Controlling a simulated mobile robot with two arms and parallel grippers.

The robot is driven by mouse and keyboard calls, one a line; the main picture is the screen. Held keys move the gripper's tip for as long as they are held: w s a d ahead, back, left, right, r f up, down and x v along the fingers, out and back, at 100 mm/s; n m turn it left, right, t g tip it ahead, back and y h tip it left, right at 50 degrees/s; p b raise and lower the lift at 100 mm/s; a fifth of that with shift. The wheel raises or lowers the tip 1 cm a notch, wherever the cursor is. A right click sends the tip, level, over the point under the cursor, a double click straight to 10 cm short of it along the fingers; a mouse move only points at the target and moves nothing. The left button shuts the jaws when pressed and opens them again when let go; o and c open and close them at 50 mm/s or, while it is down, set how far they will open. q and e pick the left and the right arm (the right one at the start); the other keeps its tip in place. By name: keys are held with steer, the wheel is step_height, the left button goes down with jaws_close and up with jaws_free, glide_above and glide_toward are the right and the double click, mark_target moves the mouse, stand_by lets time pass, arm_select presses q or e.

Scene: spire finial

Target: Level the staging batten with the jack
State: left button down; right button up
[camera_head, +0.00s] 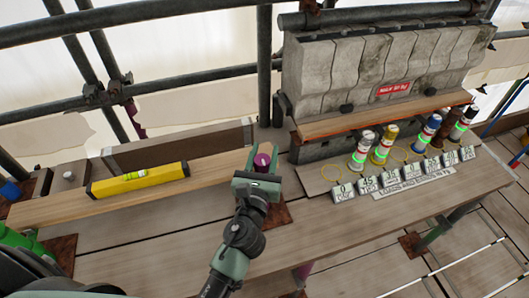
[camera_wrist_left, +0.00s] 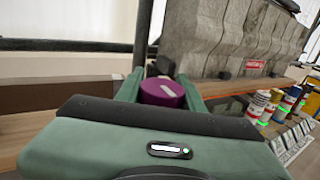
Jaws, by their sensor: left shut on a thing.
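The staging batten (camera_head: 60,209) is a long pale wooden board lying across the left of the decking. A yellow spirit level (camera_head: 137,180) lies on it; its bubble is too small to read. The jack's purple knob (camera_head: 262,160) stands at the batten's right end, and it also shows in the left wrist view (camera_wrist_left: 162,92) with a pale mark on top. My left gripper (camera_head: 259,176) is around the purple knob, with a finger on each side, shut on it. The jack's lower part is hidden by my gripper. My right gripper is not in view.
Several coloured canisters (camera_head: 381,146) stand at the right behind white number blocks (camera_head: 389,182). A carved stone block (camera_head: 375,68) rises behind them on a wooden ledge. Scaffold poles (camera_head: 264,65) stand at the back. The front decking (camera_head: 160,250) is mostly clear.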

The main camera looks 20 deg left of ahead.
arm_select(q)
steer(key=d+m+g+h+b, duration=0.1)
steer(key=m+g+h+b, duration=0.4)
steer(key=h+b, duration=0.1)
steer(key=s+d+m+g+h+b, duration=0.1)
steer(key=m+g+h+b, duration=0.3)
steer(key=m+h+b, duration=0.2)
steer(key=s+d+m+g+h+b, duration=0.1)
steer(key=m+g+h+b, duration=0.4)
steer(key=m+h+b, duration=0.1)
steer(key=shift+s+d+g+h+b, duration=0.2)
steer(key=shift+s+g+h+b, duration=0.1)
steer(key=shift+h+b, duration=0.55)
steer(key=c, duration=0.9)
jaws_free()
steer(key=shift+r, duration=0.1)
step_height(320, 180, up, 20)
steer(key=shift+b, duration=0.4)
